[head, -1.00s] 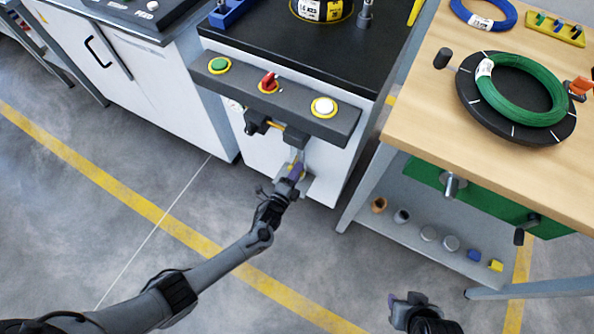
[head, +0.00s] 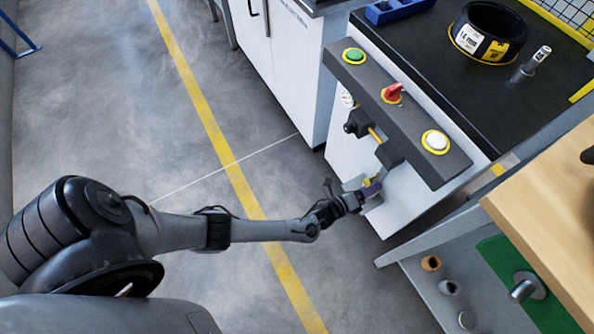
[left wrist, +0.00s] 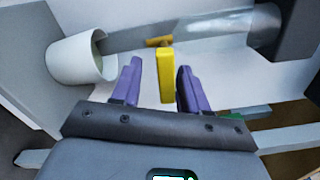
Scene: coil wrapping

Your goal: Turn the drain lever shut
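The drain lever (left wrist: 166,75) is a yellow handle in the left wrist view. It hangs down from a small brass-coloured stem under a grey pipe (left wrist: 215,28). My left gripper (head: 371,187) is low in front of the white cabinet in the head view, below the button panel. Its two purple fingers are open in the left wrist view, one on each side of the lever, with a visible gap on the left. Contact on the right cannot be told. In the head view the lever is mostly hidden by the gripper. My right gripper is not in view.
A white cup (left wrist: 75,62) is at the pipe's left end. Above the gripper is a dark panel (head: 410,122) with a green button, red switch and white button. Black fittings (head: 357,123) with a yellow bar sit under it. A wooden bench (head: 550,205) stands at right.

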